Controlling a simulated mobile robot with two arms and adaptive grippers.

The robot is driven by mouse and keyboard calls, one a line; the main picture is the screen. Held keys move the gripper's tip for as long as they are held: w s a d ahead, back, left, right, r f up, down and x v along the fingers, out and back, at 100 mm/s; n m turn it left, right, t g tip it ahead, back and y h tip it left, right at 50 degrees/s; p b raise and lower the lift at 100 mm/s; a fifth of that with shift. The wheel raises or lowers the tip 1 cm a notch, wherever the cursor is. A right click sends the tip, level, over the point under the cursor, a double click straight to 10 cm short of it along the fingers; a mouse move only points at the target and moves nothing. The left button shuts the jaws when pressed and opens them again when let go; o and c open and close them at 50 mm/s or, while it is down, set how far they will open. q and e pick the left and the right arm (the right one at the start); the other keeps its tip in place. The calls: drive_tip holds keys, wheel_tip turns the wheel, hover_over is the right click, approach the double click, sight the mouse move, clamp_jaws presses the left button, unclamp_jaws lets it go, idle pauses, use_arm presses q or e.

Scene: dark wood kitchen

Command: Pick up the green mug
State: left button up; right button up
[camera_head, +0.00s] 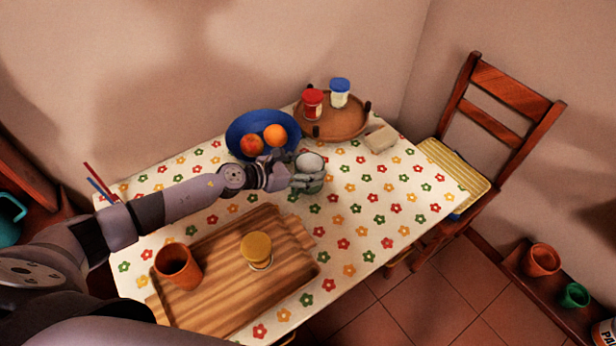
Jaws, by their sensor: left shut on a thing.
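My left arm reaches in from the left across the table. Its gripper (304,180) is shut on a small mug (310,162) with a pale round opening, which looks grey-green around its sides. The fingers hide much of the mug's body. It is upright, at or just above the flowered tablecloth; I cannot tell whether it touches the cloth. My right gripper is not in view.
A blue bowl with fruit (238,127) stands just behind the gripper. A round wooden tray (336,128) holds two jars. The cloth's right side is mostly clear.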

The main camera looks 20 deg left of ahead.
use_arm(q)
drive_tip(key=shift+c, duration=1.4)
drive_tip(key=shift+r, duration=0.1)
